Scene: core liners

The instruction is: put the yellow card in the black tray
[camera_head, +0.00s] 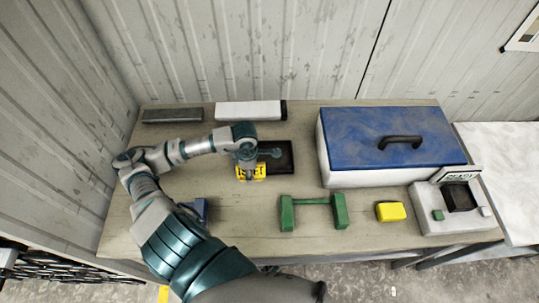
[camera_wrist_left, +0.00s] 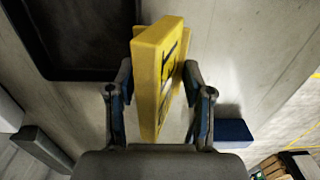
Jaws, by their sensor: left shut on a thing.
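My left gripper (camera_head: 249,173) is shut on the yellow card (camera_head: 259,171), left of the black tray (camera_head: 284,164) on the table. In the left wrist view the yellow card (camera_wrist_left: 156,85) stands on edge between the two fingers (camera_wrist_left: 159,82), its dark-marked face turned right. The black tray (camera_wrist_left: 92,73) shows at upper left there, apart from the card. The tray floor that shows is empty; my arm hides part of it in the head view. Whether the card touches the table is not clear. My right gripper is not in view.
A green stand (camera_head: 312,201), a yellow block (camera_head: 390,211) and a white device (camera_head: 455,220) line the front. A white box with a blue lid (camera_head: 350,172) stands right. A white block (camera_head: 245,111) and grey bar (camera_head: 172,115) lie behind. A blue block (camera_wrist_left: 233,134) is nearby.

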